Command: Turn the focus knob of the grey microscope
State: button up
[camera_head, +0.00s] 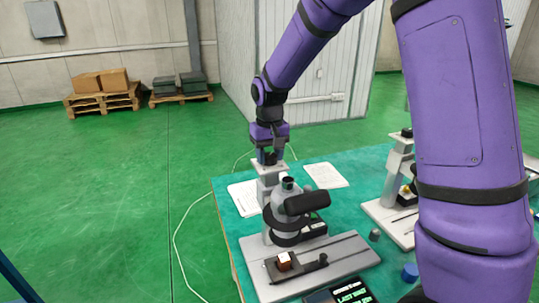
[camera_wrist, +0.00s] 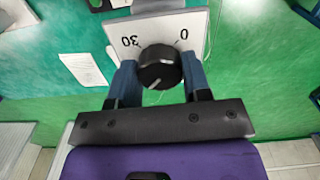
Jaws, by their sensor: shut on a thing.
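The grey microscope (camera_head: 250,246) stands on the green-topped table in the head view, with a black eyepiece part and a flat base. My gripper (camera_head: 268,157) reaches down to the top of its column. In the wrist view the round black focus knob (camera_wrist: 160,67) sits between the two blue fingers of my gripper (camera_wrist: 158,80), which are shut on its sides. A white mark on the knob points toward the lower left. A white dial plate (camera_wrist: 196,22) behind it reads 30 at left and 0 at right. The knob is hidden in the head view.
A second microscope (camera_head: 383,214) stands at right, partly behind my arm. White papers (camera_head: 325,175) lie at the table's back. A small blue cap (camera_head: 410,272) and a dark display (camera_head: 345,293) are near the front. Pallets with boxes (camera_head: 103,95) stand far off.

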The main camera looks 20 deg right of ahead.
aim_at(270, 155)
jog(key=shift+n, duration=1.2)
jog(key=o, duration=0.9)
jog(key=shift+o, duration=0.2)
notch_tip(270, 155, up, 11)
